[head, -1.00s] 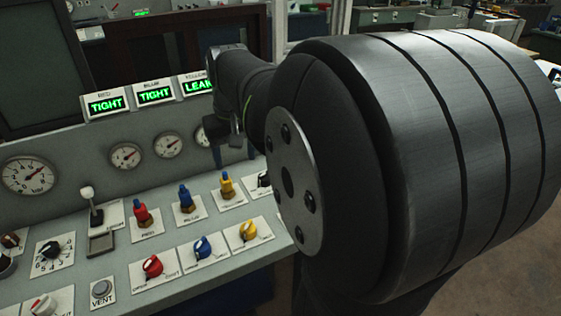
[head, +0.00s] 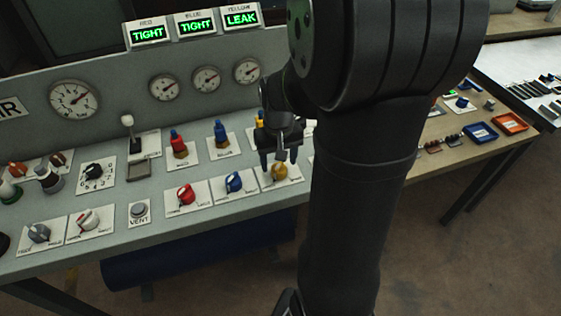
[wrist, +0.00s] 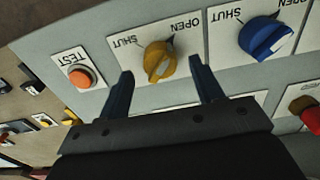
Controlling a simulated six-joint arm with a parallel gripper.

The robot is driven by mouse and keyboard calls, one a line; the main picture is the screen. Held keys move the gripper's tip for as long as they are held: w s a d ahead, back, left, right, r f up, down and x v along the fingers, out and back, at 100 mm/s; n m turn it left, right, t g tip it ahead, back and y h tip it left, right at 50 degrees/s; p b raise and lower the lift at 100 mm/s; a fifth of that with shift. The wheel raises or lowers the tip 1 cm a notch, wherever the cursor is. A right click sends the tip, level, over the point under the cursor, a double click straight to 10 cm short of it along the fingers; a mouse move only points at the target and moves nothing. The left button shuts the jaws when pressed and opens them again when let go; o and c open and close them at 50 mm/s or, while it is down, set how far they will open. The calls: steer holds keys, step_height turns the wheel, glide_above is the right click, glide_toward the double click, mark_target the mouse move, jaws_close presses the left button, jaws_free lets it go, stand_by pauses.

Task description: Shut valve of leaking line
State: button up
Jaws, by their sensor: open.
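The yellow valve knob (head: 280,173) sits on a white plate at the right of the row of red, blue and yellow knobs. It also shows in the wrist view (wrist: 160,62), its ridge slanted, with the upper end towards the OPEN label. My gripper (head: 279,160) is open just above it. In the wrist view my gripper's fingertips (wrist: 161,68) stand on either side of the knob, apart from it. The yellow display (head: 242,16) reads LEAK; the red display (head: 147,33) and blue display (head: 195,23) read TIGHT.
The blue knob (wrist: 266,38) is beside the yellow one, with the red knob (head: 186,194) beyond. An orange TEST button (wrist: 80,76) is on the other side. Upright red (head: 178,144) and blue (head: 220,133) handles stand behind the knobs. My arm hides the panel's right part.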

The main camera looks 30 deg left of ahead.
steer(key=shift+f, duration=1.25)
steer(key=c, duration=1)
steer(key=shift+o, duration=0.2)
